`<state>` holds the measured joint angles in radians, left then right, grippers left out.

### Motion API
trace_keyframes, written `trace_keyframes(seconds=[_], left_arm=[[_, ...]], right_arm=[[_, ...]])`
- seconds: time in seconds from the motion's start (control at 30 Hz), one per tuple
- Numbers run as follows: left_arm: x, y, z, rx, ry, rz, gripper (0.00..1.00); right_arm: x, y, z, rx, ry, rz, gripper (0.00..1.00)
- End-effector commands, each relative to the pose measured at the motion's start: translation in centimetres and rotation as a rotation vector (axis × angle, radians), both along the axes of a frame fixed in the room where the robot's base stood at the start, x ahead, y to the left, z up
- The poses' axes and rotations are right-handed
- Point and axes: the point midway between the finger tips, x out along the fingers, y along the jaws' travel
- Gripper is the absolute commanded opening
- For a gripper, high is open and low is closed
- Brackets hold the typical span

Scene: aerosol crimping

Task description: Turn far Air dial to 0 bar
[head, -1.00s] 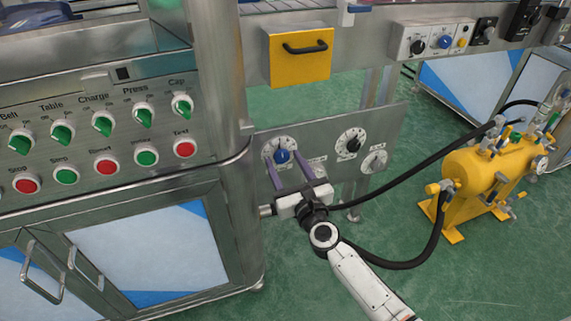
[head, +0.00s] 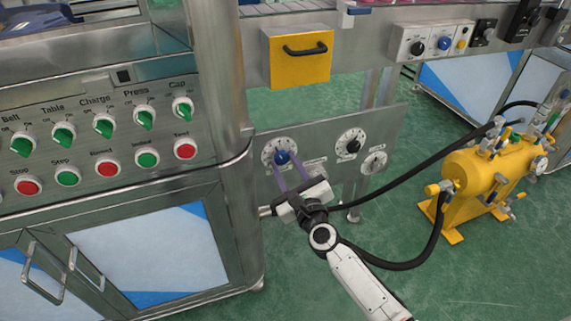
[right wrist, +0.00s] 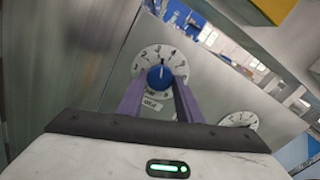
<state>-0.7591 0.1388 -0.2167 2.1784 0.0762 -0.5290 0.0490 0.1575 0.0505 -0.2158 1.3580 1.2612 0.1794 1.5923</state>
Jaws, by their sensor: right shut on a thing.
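A round white dial (head: 270,148) with a blue knob (head: 281,157) is on the left of the grey metal panel. My right gripper (head: 284,165) reaches it from below right, its two purple fingers shut on the knob's sides. In the right wrist view the fingers (right wrist: 160,88) flank the blue knob (right wrist: 160,75), with the numbered white face (right wrist: 150,54) behind it. A pale mark on the knob points roughly up, near 3. The lower scale is partly hidden by the fingers. The small label under it is hard to read. My left gripper is out of view.
A dial with a black knob (head: 350,145) and a small gauge (head: 374,162) are to the right on the same panel (head: 318,145). A yellow box (head: 297,70) hangs above. Black hoses (head: 425,150) run to a yellow tank (head: 490,172) at right.

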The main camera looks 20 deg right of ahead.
Motion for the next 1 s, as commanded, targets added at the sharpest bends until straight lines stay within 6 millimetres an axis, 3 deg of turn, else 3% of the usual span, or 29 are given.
trace_keyframes(seconds=[1.0], left_arm=[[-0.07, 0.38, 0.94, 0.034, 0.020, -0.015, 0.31]], right_arm=[[-0.07, -0.13, 0.11, -0.970, -0.030, 0.001, 0.10]])
